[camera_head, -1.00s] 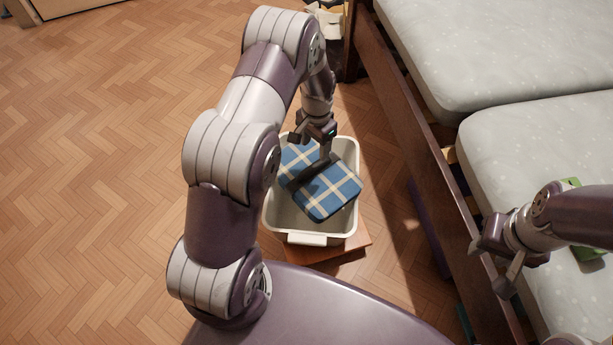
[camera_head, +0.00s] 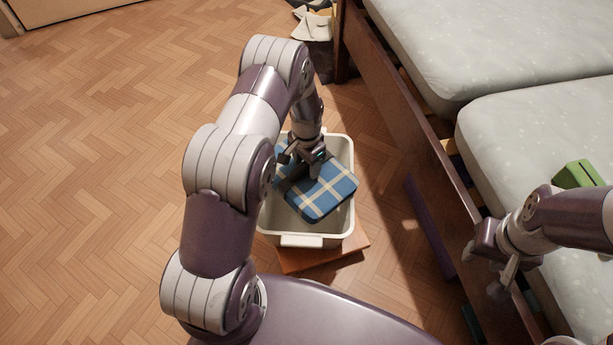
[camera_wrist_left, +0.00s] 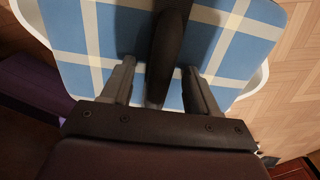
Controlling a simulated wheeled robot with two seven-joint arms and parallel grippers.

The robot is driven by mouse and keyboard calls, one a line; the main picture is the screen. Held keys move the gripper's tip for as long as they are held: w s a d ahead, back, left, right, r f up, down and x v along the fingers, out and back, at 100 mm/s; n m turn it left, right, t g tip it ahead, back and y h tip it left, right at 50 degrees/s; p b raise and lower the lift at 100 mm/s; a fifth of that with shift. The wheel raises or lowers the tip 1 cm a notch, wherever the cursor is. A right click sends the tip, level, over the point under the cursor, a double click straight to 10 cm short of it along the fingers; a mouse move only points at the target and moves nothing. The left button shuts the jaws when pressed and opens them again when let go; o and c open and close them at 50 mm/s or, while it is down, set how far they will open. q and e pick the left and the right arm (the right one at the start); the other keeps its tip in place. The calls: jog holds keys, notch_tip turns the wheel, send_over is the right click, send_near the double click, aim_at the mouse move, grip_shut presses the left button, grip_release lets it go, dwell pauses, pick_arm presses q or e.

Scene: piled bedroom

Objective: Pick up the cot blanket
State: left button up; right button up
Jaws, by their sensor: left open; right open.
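The cot blanket (camera_head: 328,194), a folded blue plaid block with cream stripes, lies tilted in a white bin (camera_head: 302,240). A dark bar or handle (camera_wrist_left: 172,45) runs across its top. My left gripper (camera_head: 299,168) is open, low over the blanket's far left part. In the left wrist view the blanket (camera_wrist_left: 70,20) fills most of the picture, and my left fingers (camera_wrist_left: 160,85) stand either side of the dark bar. I cannot tell whether they touch the blanket. My right gripper (camera_head: 482,270) is open and empty by the bed's edge.
The bin stands on a reddish wooden piece (camera_head: 330,256) on the parquet floor. The bed's dark side rail (camera_head: 400,95) and pale mattresses (camera_head: 540,145) are to the right. A green object (camera_head: 578,174) lies on the near mattress. The floor on the left is clear.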

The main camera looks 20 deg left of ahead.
pick_arm(q)
grip_shut()
